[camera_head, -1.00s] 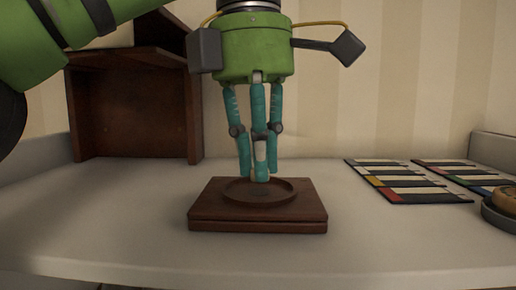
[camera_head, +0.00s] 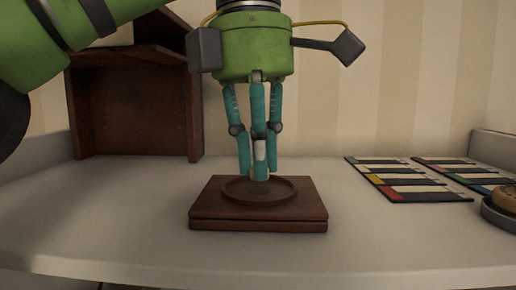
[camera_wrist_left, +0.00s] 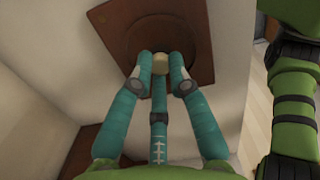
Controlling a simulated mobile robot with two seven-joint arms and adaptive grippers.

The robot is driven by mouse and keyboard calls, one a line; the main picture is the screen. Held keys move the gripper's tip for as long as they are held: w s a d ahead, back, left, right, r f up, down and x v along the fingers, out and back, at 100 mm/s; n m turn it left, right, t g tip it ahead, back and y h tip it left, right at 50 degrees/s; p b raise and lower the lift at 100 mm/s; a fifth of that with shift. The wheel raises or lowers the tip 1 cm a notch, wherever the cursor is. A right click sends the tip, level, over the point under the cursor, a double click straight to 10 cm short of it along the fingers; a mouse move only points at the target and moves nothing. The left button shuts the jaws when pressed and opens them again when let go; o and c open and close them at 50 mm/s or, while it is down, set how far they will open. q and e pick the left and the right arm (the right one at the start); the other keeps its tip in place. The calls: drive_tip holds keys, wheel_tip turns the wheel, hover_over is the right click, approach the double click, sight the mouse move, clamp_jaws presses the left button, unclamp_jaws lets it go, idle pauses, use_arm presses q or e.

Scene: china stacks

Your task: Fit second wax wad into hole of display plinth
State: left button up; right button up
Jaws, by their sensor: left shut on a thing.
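The display plinth (camera_head: 258,217) is a dark brown square block with a round recess in its top, in the middle of the white surface. My left gripper (camera_head: 259,174) points straight down over the recess, its teal fingers shut on a small pale wax wad. In the left wrist view the cream wad (camera_wrist_left: 160,64) shows between the fingertips (camera_wrist_left: 160,72), with the round recess of the plinth (camera_wrist_left: 196,20) behind it. The fingers hide most of the wad in the head view. I cannot tell whether the wad touches the recess floor. My right gripper is not in view.
A dark wooden open-fronted cabinet (camera_head: 135,105) stands at the back left. Flat cards with coloured squares (camera_head: 405,180) lie at the right, beside a grey round dish (camera_head: 500,217) holding a tan object. The surface around the plinth is clear.

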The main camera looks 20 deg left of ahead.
use_arm(q)
drive_tip(key=shift+f+b, duration=0.65)
drive_tip(key=shift+f, duration=0.2)
drive_tip(key=o, duration=0.8)
drive_tip(key=shift+d, duration=0.1)
drive_tip(key=shift+c, duration=0.2)
drive_tip(key=shift+r, duration=0.15)
